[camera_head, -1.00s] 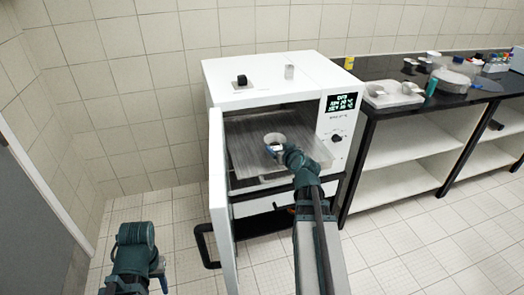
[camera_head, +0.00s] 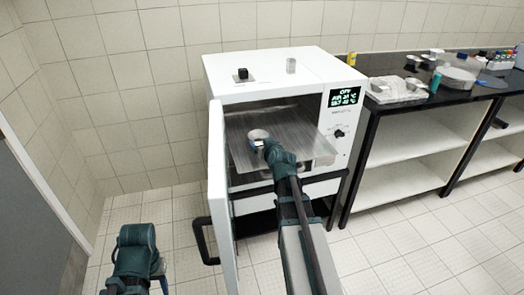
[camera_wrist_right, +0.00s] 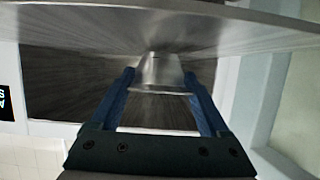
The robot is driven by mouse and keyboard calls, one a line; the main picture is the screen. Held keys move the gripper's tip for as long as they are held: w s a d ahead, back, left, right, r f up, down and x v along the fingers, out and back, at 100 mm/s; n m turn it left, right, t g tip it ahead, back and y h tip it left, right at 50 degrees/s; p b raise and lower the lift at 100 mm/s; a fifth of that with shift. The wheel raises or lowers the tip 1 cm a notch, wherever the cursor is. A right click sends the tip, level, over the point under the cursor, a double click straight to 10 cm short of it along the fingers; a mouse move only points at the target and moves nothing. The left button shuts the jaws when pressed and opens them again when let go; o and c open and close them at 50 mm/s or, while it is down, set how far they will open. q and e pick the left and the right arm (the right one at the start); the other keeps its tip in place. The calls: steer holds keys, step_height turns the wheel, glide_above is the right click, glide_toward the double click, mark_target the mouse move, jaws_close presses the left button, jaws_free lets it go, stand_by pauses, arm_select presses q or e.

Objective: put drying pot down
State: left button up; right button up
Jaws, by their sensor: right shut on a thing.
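The drying pot (camera_head: 257,133) is a small grey metal cup inside the open drying oven (camera_head: 265,68), above or on its grey metal shelf (camera_head: 297,139). I cannot tell whether the pot touches the shelf. My right gripper (camera_head: 262,144) reaches in from the front and is shut on the pot. In the right wrist view the pot (camera_wrist_right: 161,70) sits between the two blue fingers (camera_wrist_right: 158,82). My left gripper (camera_head: 162,280) hangs low at the lower left, away from the oven; its fingers are mostly hidden.
The oven's white door (camera_head: 221,200) stands open on the left, close to my right arm. The control panel (camera_head: 345,110) is on the right. A black bench (camera_head: 440,103) with labware stands at the right.

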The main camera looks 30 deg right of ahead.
arm_select(q)
steer(key=shift+f, duration=0.25)
arm_select(e)
steer(key=shift+f, duration=0.25)
steer(key=shift+f, duration=0.15)
steer(key=o, duration=1.2)
arm_select(q)
steer(key=shift+f, duration=0.15)
arm_select(e)
steer(key=shift+o, duration=0.2)
steer(key=shift+r, duration=0.2)
